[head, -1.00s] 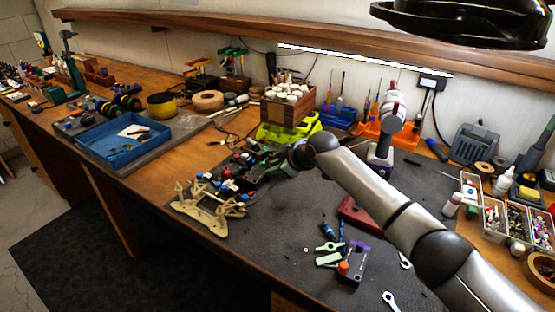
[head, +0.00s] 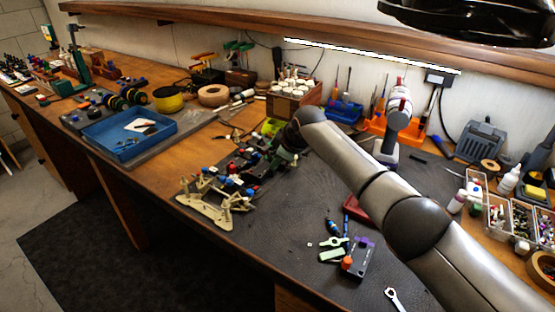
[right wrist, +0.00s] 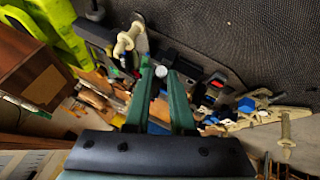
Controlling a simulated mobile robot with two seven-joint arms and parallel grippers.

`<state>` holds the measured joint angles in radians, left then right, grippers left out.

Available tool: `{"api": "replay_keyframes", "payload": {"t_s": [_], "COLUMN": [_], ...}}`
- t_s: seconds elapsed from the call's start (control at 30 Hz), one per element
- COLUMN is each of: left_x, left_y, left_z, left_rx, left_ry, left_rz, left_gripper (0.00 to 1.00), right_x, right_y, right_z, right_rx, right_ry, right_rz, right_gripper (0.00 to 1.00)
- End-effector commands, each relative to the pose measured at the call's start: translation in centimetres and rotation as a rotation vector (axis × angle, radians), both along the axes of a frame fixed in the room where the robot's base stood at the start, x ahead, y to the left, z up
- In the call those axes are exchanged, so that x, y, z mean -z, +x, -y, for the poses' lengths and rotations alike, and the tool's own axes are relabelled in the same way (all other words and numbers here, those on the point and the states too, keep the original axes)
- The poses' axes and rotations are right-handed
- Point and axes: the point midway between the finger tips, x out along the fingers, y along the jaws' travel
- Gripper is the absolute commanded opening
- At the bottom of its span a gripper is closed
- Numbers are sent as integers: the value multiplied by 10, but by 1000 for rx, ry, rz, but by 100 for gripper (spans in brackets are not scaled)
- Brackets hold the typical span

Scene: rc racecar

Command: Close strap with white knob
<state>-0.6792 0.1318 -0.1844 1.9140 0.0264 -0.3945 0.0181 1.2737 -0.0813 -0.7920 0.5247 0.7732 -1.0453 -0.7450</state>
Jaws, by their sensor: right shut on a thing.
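The racecar chassis (head: 212,208), with a cream frame and dark, red and blue parts, lies on the grey mat; part of it also shows in the right wrist view (right wrist: 262,112). My right gripper (head: 284,143) is over its far end, mostly hidden by my arm in the head view. In the right wrist view, its green fingers (right wrist: 160,76) are shut on a small white knob (right wrist: 159,80) between the tips. I cannot make out the strap clearly among the dark parts around the knob. My left gripper is not in view.
A wooden box of white-topped jars (head: 289,102) and a lime-green object (head: 271,127) stand just behind the gripper. A blue tray (head: 124,145) is to the left. A small dark box with an orange knob (head: 357,262) and tools lie at front right.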

Motion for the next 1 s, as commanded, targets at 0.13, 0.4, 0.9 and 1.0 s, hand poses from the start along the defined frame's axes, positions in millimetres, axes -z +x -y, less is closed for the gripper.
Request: {"api": "replay_keyframes", "payload": {"t_s": [0.13,0.4,0.9,1.0], "left_x": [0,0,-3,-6], "left_y": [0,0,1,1], "left_z": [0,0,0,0], "left_rx": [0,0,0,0], "left_ry": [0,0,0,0], "left_rz": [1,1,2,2], "left_gripper": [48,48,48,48], "right_x": [2,1,-6,-12], "right_y": [-2,-1,-3,-7], "right_z": [-3,-2,2,4], "right_rx": [-6,-3,-2,-2], "right_ry": [1,1,2,2], "right_rz": [-4,-3,1,1], "right_gripper": [0,45,50,50]}}
